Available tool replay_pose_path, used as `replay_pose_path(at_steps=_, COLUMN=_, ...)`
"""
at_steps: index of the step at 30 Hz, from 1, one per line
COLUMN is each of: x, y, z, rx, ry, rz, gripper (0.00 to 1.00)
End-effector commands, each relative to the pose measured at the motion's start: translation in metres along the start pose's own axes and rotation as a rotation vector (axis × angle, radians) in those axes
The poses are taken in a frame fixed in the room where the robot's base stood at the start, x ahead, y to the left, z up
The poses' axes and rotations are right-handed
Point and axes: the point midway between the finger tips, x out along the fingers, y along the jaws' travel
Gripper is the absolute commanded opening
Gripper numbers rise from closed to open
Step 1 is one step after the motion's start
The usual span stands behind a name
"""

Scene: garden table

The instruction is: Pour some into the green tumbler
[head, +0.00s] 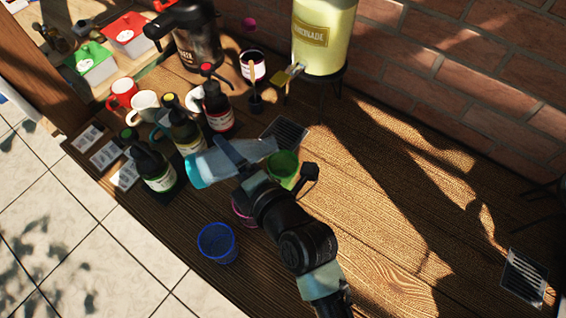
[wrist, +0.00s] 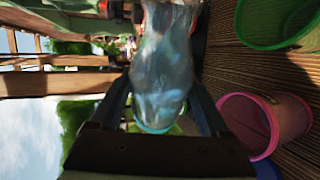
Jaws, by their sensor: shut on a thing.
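My gripper (head: 238,162) is shut around a translucent pale-blue bottle (head: 208,167), which also fills the middle of the wrist view (wrist: 163,65). The bottle is tipped nearly onto its side above the table, its teal end at the left and its clear narrower end at the right, close to the green tumbler. The green tumbler (head: 284,166) stands on the table just right of the gripper, partly hidden by my arm. It shows at the top right in the wrist view (wrist: 272,25). I cannot tell whether any liquid is flowing.
A pink tumbler (head: 241,212) is partly hidden under my arm, with a blue tumbler (head: 217,244) nearer. Several pump bottles (head: 158,172) and mugs (head: 122,94) stand left. A lemonade dispenser (head: 323,38) stands at the back wall. The table's right side is mostly clear.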

Motion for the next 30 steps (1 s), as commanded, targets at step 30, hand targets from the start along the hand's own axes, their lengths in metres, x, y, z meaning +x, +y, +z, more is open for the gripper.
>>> replay_pose_path(at_steps=30, x=0.007, y=0.004, z=-0.014, rx=0.080, ry=0.023, rz=0.039, gripper=0.00)
